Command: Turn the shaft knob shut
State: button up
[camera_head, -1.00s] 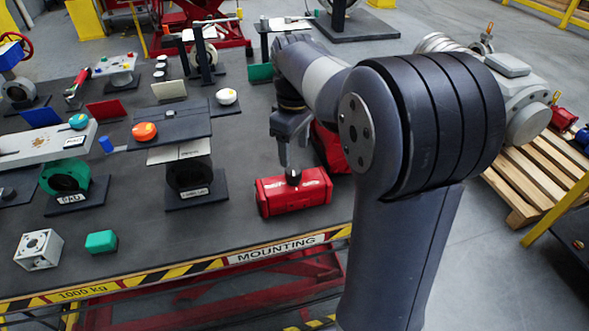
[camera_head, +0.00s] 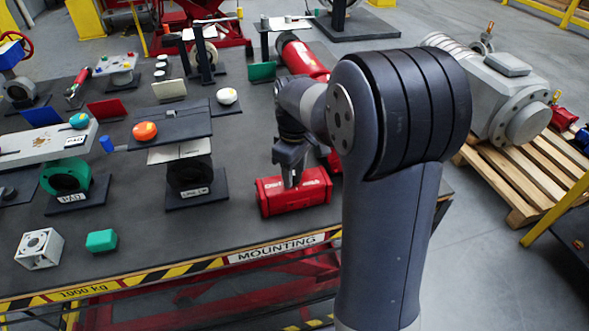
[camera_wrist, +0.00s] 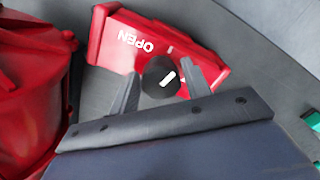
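The shaft knob (camera_wrist: 161,77) is a round black knob with a white line mark, on top of a red actuator (camera_wrist: 112,41) lettered OPEN. In the head view the red actuator (camera_head: 318,192) lies near the table's front edge; the knob is hidden there behind my fingers. My gripper (camera_wrist: 160,68) points down at the knob, one finger on each side of it. It looks open around the knob, with narrow gaps beside it; firm contact does not show. In the head view my gripper (camera_head: 290,180) is right over the actuator. The white mark runs diagonally.
A larger red body (camera_wrist: 30,85) stands close to my gripper on the left in the wrist view. A green block (camera_head: 101,241) and a white cube-like part (camera_head: 39,249) lie at the table's front left. Bare table (camera_head: 225,225) lies left of the actuator.

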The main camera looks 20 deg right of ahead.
jog(key=c, duration=0.6)
jog(key=shift+c, duration=0.2)
jog(key=m, duration=0.3)
jog(key=shift+m+p, duration=0.4)
jog(key=m, duration=0.3)
jog(key=shift+r+m+p, duration=0.1)
jog(key=shift+m+p, duration=0.2)
jog(key=m, duration=0.3)
jog(key=shift+a+m, duration=0.1)
jog(key=shift+m, duration=0.2)
jog(key=shift+m+p, duration=0.35)
jog(key=shift+m, duration=1.55)
